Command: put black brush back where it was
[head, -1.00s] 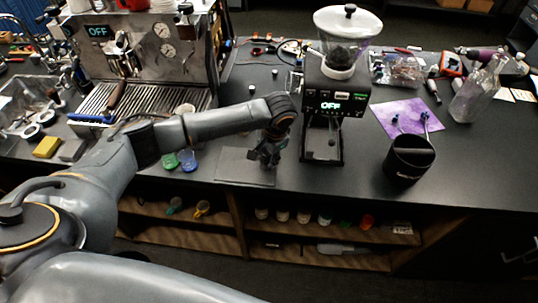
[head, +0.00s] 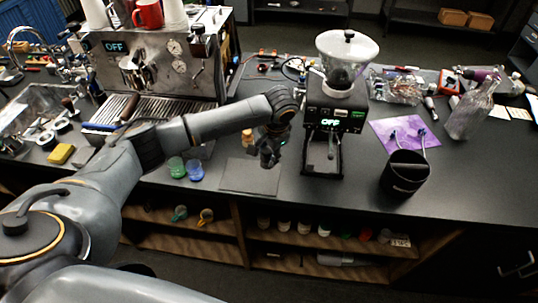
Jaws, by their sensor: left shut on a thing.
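My left gripper (head: 268,160) is above the right part of the dark flat mat (head: 235,180), just left of the black grinder (head: 347,113). It is shut on a dark thing, which I take to be the black brush. The fingers and the dark colours hide its shape, and I cannot make out bristles or a handle. A small tan and orange thing (head: 247,136) shows just left of the gripper; I cannot tell what it is. My right gripper is not in view.
The espresso machine (head: 150,62) stands at the left. Green (head: 177,167) and blue (head: 195,170) cups sit left of the mat. A black bin (head: 404,178), a purple cloth (head: 400,133) and a clear bottle (head: 472,110) are at the right. The front right counter is clear.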

